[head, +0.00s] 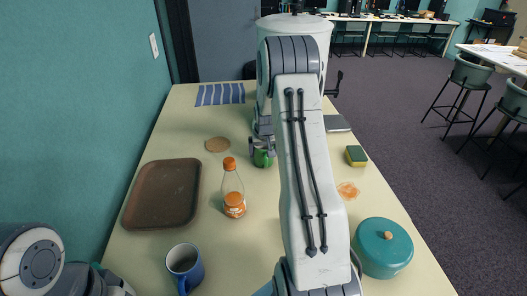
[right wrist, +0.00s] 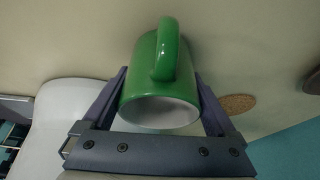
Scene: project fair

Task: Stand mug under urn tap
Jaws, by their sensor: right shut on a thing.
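The green mug (head: 264,158) is near the middle of the table, just left of my right arm in the head view. My right gripper (head: 262,146) is shut on it. In the right wrist view the mug (right wrist: 150,75) sits between the two fingers (right wrist: 163,102), its handle towards the top of the picture and its pale open mouth towards the camera. I cannot tell whether its base touches the table. The white urn (head: 323,28) stands at the far end, partly behind my right arm. Its tap cannot be made out. My left gripper is out of view.
A cork coaster (head: 217,144), an orange-capped bottle (head: 232,182) and a brown tray (head: 163,193) are left of the mug. A blue mug (head: 185,266) is near the front. A striped cloth (head: 220,95) lies far left.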

